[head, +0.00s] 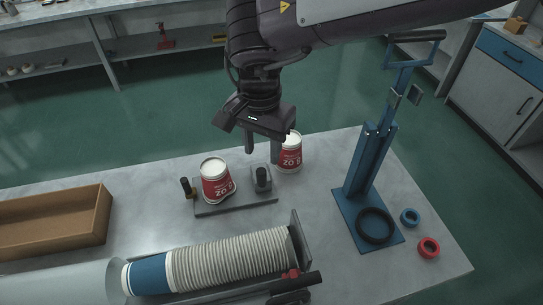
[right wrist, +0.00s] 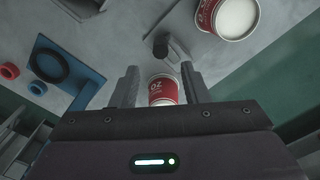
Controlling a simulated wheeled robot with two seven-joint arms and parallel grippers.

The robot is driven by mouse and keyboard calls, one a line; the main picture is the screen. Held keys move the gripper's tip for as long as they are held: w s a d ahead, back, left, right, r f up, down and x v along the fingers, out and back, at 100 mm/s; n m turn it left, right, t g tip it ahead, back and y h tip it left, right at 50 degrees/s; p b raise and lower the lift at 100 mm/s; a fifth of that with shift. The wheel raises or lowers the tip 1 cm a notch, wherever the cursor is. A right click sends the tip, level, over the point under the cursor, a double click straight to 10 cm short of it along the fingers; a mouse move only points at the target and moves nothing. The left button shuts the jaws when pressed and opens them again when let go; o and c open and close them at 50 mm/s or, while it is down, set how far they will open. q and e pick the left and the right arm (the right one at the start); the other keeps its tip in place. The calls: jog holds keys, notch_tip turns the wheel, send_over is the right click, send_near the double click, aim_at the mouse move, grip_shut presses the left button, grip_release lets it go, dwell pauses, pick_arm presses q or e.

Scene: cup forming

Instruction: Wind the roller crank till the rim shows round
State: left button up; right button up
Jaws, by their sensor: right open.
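My right gripper (head: 262,150) hangs open over the table. A red and white cup (head: 289,153) stands just right of its fingers and is partly hidden by them. In the right wrist view this cup (right wrist: 163,90) appears between the two open fingers (right wrist: 158,72), with gaps at both sides. A second red and white cup (head: 215,183) with a pale top stands at a grey base plate (head: 236,208). Dark upright posts (head: 262,178) flank it, one with a brass-coloured part. I cannot tell which part is the roller crank. My left gripper is not in view.
A blue lever press (head: 368,165) stands at the right, with blue (head: 410,216) and red (head: 428,247) rings beside it. A stack of cups (head: 225,259) lies in a holder in front. A cardboard box (head: 100,222) sits at the left.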

aim_at(261, 167)
notch_tip(261, 167, down, 8)
jog(key=shift+s+a+r+p, duration=0.15)
jog(key=shift+r+p, duration=0.1)
jog(key=shift+p, duration=0.5)
grip_shut()
